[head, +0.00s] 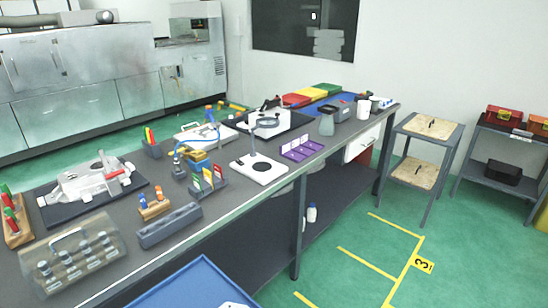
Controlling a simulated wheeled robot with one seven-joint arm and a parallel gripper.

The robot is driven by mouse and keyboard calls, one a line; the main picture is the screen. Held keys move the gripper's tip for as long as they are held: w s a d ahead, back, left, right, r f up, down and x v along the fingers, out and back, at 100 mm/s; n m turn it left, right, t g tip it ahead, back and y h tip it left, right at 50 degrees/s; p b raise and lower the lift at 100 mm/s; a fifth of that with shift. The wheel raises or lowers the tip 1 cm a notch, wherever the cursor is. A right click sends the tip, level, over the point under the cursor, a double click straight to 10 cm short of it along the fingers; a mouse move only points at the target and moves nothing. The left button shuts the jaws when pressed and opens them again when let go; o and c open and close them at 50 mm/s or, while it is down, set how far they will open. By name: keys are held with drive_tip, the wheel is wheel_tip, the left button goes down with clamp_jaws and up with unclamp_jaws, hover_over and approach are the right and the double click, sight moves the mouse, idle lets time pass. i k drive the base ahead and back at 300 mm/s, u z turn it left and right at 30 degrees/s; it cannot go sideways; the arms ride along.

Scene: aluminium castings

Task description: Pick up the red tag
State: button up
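A dark grey rack (208,187) stands near the middle of the workbench, with several upright coloured tags in its slots. A second small grey holder (153,149) farther back holds thin upright strips in green, yellow and red. I cannot tell from this view which red piece is the red tag. My gripper is not in view.
The rack has a grey bar (168,225) in front, a magnifier stand (260,170) to its right and a yellow-and-blue device (196,157) behind. A casting (88,182) lies on a dark mat at left. A blue tray (190,288) is at the bottom.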

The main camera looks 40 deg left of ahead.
sight(217, 169)
drive_tip(key=u, duration=0.35)
drive_tip(key=i, duration=1.6)
drive_tip(key=u, duration=1.5)
drive_tip(key=i, duration=1.45)
drive_tip(key=u, duration=0.9)
